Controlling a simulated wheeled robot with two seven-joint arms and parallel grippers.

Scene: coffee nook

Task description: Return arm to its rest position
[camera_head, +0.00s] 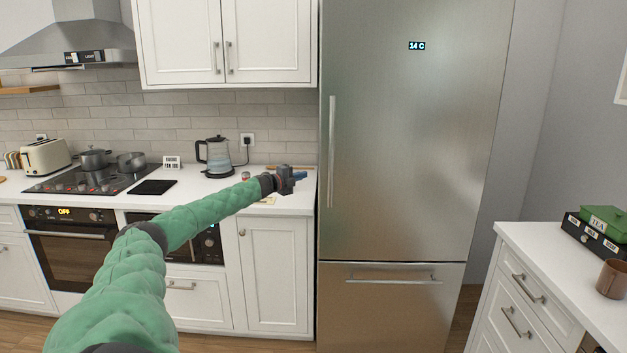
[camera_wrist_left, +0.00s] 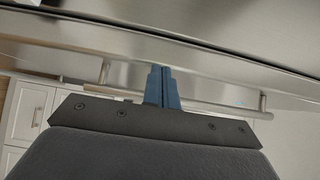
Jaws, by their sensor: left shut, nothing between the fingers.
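My left arm, in a green padded sleeve, reaches out from the lower left of the head view. Its left gripper (camera_head: 301,176) is over the right end of the counter, just left of the fridge as pictured. In the left wrist view the two blue fingers of the left gripper (camera_wrist_left: 162,86) are together, with nothing between them. Behind them is a steel surface with a long bar handle (camera_wrist_left: 200,104). I cannot tell how far the fingertips are from the steel. My right gripper is not in view.
The steel fridge (camera_head: 400,130) has a vertical handle (camera_head: 332,150) close to the gripper. On the white counter (camera_head: 205,190) stand a kettle (camera_head: 215,155), pots (camera_head: 94,158) and a toaster (camera_head: 45,157). A right-hand counter holds a tea box (camera_head: 604,222) and a brown mug (camera_head: 612,279).

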